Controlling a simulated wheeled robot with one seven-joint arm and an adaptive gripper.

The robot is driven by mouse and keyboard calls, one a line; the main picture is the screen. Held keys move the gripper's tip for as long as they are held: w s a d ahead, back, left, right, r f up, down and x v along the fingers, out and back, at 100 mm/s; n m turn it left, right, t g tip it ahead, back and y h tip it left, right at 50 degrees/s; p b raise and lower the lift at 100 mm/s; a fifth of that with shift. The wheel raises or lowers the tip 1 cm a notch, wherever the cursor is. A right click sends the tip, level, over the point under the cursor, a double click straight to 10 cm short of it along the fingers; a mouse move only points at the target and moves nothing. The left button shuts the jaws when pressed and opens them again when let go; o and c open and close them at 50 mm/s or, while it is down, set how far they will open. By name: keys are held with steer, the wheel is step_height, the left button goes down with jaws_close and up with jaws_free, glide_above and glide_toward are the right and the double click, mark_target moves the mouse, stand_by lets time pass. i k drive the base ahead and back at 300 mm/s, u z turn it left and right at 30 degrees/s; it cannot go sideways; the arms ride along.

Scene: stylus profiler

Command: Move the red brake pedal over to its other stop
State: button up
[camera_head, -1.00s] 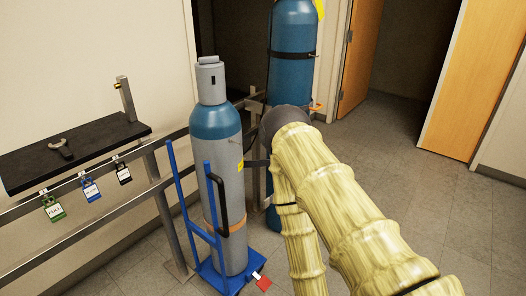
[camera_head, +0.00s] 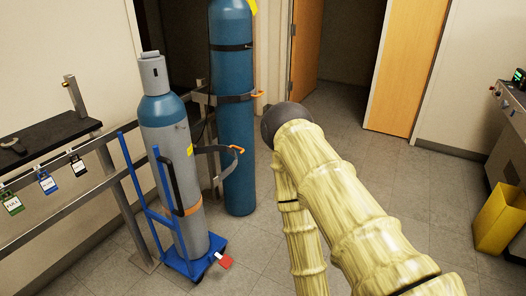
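The red brake pedal (camera_head: 225,261) sits low at the front right corner of the blue cylinder trolley (camera_head: 178,262), just above the floor. The trolley carries a grey cylinder with a blue shoulder (camera_head: 178,165) and a grey cap, standing slightly tilted in the picture. My arm, in a pale yellow ribbed cover, comes up from the lower right. It is to the right of the pedal, and its dark rounded joint (camera_head: 286,124) shows at the top. My gripper is not visible in this view.
A tall blue cylinder (camera_head: 233,130) stands behind, against a rail with a strap and orange hook (camera_head: 236,149). A black shelf (camera_head: 45,137) and hanging tags (camera_head: 47,182) are at left. A yellow bin (camera_head: 500,220) and a bench are at right. Open floor lies at centre right.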

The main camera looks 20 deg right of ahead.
mark_target(225, 261)
steer(key=z, duration=2)
steer(key=i, duration=1.75)
steer(key=u, duration=2.4)
